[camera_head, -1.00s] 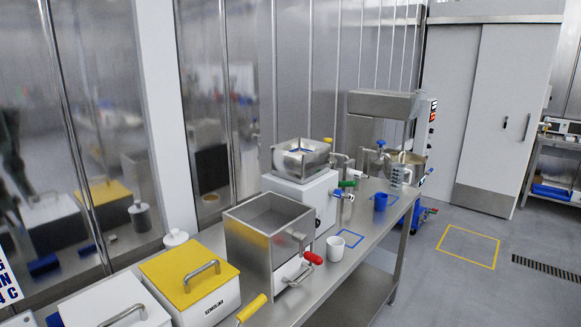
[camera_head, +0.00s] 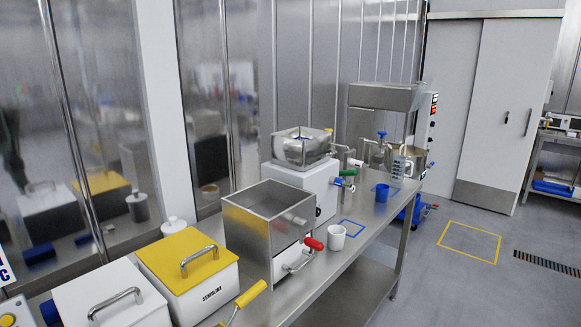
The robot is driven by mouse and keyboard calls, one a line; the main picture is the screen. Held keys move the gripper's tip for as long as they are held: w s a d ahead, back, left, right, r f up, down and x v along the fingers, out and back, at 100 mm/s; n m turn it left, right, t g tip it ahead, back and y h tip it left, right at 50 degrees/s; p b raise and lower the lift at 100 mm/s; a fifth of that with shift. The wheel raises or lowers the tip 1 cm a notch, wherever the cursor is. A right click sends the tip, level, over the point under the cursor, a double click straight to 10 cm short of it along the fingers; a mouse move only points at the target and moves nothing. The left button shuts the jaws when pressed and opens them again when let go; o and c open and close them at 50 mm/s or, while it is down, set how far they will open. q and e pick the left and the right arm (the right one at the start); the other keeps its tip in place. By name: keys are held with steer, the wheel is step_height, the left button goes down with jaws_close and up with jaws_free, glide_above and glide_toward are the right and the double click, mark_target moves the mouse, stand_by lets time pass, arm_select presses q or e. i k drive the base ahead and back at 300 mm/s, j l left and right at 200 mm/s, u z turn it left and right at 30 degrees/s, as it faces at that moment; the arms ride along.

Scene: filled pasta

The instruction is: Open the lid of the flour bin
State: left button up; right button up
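A white bin with a white lid (camera_head: 82,302) and a metal bar handle (camera_head: 118,299) stands at the lower left of the bench. Its lid is shut, its front is cut off by the frame edge, and no label shows on it. Beside it stands a white bin marked "SEMOLINA" (camera_head: 212,287) with a shut yellow lid (camera_head: 171,258) and a metal handle. I cannot read the word flour on any bin. Neither of my grippers is in view.
A scoop with a yellow handle (camera_head: 251,293) lies in front of the semolina bin. An open steel hopper machine (camera_head: 248,236), a white cup (camera_head: 336,238) and a blue cup (camera_head: 382,192) stand farther along the steel bench (camera_head: 333,275).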

mark_target(116, 293)
steer(key=u, duration=0.55)
steer(key=k+l+u, duration=0.1)
steer(key=u, duration=0.3)
steer(key=k+l+u, duration=0.1)
steer(key=u, duration=0.3)
steer(key=k+u, duration=0.15)
steer(key=u, duration=0.2)
steer(key=k+u, duration=0.15)
steer(key=u, duration=0.25)
